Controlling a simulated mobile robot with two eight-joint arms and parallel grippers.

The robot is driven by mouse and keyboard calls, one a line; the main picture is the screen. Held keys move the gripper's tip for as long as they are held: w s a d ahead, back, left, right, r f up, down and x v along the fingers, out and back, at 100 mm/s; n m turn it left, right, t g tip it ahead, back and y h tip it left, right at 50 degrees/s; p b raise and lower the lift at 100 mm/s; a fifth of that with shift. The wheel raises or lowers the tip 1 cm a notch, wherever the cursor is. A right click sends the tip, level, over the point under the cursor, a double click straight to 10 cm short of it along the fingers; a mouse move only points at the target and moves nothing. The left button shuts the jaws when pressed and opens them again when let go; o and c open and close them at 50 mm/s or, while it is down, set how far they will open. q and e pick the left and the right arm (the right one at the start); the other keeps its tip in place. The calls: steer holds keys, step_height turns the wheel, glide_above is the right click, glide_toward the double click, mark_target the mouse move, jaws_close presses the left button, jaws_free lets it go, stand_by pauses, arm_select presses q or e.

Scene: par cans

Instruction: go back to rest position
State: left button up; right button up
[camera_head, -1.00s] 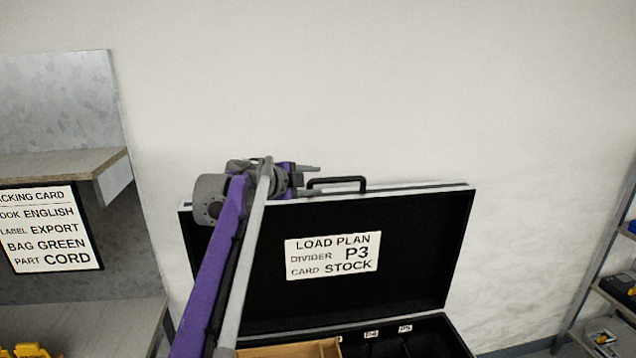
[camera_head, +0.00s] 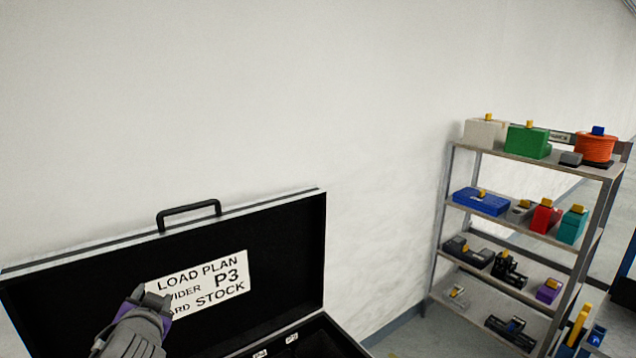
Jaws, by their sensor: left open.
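My left gripper (camera_head: 153,298) is at the lower left, in front of the open case's lid. It is open, with nothing seen between its short grey fingers. Only a strip of the case's lower part shows at the bottom edge. My right gripper is not in view.
A grey shelf rack (camera_head: 530,158) stands at the right against the wall. It holds a green box (camera_head: 527,142), an orange spool (camera_head: 595,148), a blue case (camera_head: 481,202) and several other items. Bare wall lies between the case and the rack.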

arm_select(q)
steer(key=s+d+f+n+g+h, duration=0.1)
steer(key=s+d+f, duration=0.3)
steer(key=s+f, duration=0.4)
steer(key=s+d+f+n+g+h, duration=0.1)
steer(key=s+d+f+g+h, duration=0.1)
steer(key=s+d+f+g, duration=0.2)
steer(key=s+d+f+g+h, duration=0.2)
steer(key=s+d+f, duration=0.4)
steer(key=s+f, duration=0.5)
step_height(320, 180, down, 3)
steer(key=shift+s+r+n+g+h, duration=0.1)
steer(key=shift+s+n+g+h, duration=0.2)
steer(key=shift+s+n+g, duration=0.1)
